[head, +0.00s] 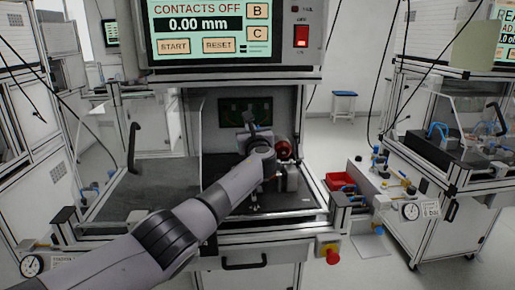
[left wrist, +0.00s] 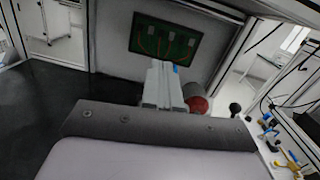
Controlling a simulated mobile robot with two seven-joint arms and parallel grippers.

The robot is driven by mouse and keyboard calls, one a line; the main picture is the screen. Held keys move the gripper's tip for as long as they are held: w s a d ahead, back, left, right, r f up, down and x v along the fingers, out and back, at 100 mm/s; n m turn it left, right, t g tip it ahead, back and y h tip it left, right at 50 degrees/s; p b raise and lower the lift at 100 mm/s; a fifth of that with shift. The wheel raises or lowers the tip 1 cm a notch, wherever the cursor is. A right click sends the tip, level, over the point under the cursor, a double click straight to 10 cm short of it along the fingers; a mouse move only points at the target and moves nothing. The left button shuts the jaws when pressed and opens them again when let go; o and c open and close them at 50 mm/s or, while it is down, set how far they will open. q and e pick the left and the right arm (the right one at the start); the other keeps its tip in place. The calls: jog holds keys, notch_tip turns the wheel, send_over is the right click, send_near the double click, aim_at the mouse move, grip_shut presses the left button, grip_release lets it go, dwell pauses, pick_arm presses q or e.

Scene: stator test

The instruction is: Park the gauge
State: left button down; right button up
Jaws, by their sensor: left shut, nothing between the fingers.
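My left arm reaches from the lower left into the middle station in the head view. In the left wrist view my left gripper (left wrist: 165,82) has its grey fingers together with nothing between them. They point toward the back wall of the station. A red rounded part (head: 283,149) sits just right of my wrist; it also shows beside the fingers in the left wrist view (left wrist: 198,104). A screen (head: 205,28) above reads CONTACTS OFF and 0.00 mm. I cannot tell which part is the gauge; my wrist hides some of the fixture. My right gripper is not in view.
A green wired board (left wrist: 162,42) is on the station's back wall. A black-knobbed lever (left wrist: 235,108) stands right of the red part. The dark deck (head: 145,195) at left is clear.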

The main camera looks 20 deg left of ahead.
pick_arm(q)
jog(key=f+p+v, duration=0.1)
jog(key=v, duration=0.7)
jog(key=shift+s+f, duration=0.2)
jog(key=shift+s, duration=0.2)
